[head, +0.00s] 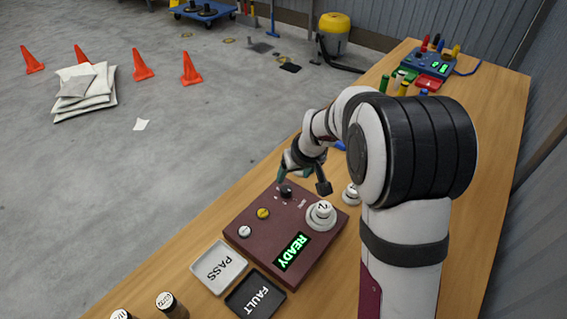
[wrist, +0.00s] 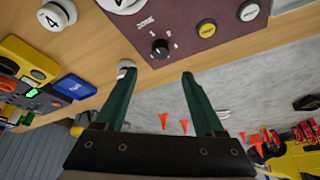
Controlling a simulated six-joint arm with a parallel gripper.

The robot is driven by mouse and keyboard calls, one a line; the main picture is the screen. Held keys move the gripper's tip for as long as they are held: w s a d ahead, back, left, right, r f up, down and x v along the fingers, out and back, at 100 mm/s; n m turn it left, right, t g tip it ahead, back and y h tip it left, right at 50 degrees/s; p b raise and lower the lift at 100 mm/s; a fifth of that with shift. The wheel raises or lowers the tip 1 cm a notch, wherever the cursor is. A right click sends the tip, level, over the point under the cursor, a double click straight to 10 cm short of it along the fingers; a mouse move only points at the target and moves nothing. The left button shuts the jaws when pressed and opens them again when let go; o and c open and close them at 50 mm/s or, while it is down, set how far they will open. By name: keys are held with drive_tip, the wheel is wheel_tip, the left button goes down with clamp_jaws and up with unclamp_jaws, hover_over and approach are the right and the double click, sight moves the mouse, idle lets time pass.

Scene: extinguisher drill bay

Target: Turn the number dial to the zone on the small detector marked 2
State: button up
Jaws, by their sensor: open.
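The number dial is a small black knob (head: 285,190) at the far edge of the maroon panel (head: 240,215). In the wrist view the dial (wrist: 160,48) shows a white mark whose setting I cannot read. The white small detector marked 2 (head: 321,212) sits on the panel; its base shows cut off at the top of the wrist view (wrist: 120,4). My gripper (head: 304,184) is open and empty, above the dial's edge of the panel. In the wrist view its teal fingers (wrist: 157,73) are spread, with the dial beyond the gap between their tips.
The panel has a yellow button (head: 263,213), a white button (head: 244,231) and a READY display (head: 291,252). PASS (head: 205,281) and FAULT (head: 240,303) trays stand in front. A detector marked 4 (wrist: 57,14) is on the table. Cones stand on the floor.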

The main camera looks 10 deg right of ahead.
sight(286, 188)
drive_tip(key=x, duration=1)
clamp_jaws()
